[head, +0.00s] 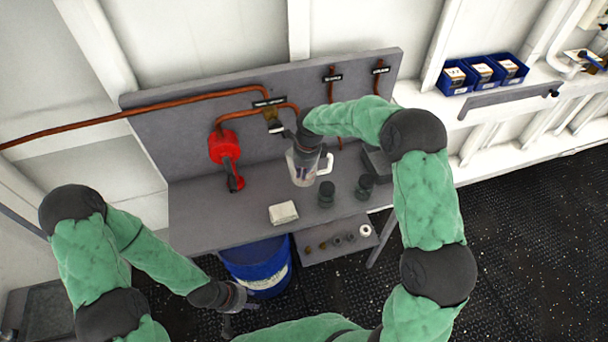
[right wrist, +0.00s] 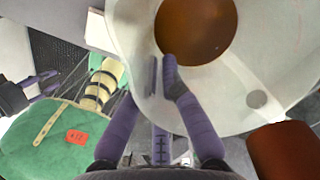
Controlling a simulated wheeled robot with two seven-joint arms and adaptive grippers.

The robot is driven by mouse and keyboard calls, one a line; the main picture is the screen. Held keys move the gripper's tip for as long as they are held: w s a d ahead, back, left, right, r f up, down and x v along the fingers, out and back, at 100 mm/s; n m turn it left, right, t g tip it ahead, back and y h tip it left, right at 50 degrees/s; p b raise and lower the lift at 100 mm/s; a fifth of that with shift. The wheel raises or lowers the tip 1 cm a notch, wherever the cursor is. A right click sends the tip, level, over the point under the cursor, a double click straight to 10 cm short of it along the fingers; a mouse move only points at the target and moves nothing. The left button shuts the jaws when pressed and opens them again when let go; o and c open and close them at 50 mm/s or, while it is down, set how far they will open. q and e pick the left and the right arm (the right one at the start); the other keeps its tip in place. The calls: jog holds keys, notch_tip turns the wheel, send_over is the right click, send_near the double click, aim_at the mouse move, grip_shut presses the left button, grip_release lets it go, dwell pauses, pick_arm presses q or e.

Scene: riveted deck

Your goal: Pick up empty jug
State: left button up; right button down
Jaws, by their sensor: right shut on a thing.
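The jug (head: 301,172) is a pale translucent vessel with a white handle on the grey bench, in the middle of the head view. My right gripper (head: 308,150) is over its top. In the right wrist view the jug (right wrist: 120,25) is seen from above, with a brown round area inside; whether this is liquid or its bottom I cannot tell. My right gripper (right wrist: 162,75) is shut on its wall, one finger on each side. My left gripper (head: 236,305) is low in front of the bench, away from the jug, with its fingers apart and empty.
A red fitting (head: 223,146) with a dark nozzle stands left of the jug. A blue drum (head: 256,262) is under the bench. Blue bins (head: 483,72) sit on the right shelf.

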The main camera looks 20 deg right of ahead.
jog(key=s+a, duration=0.3)
jog(key=a, duration=0.4)
jog(key=s+a, duration=0.4)
jog(key=a, duration=0.4)
jog(key=shift+a, duration=0.3)
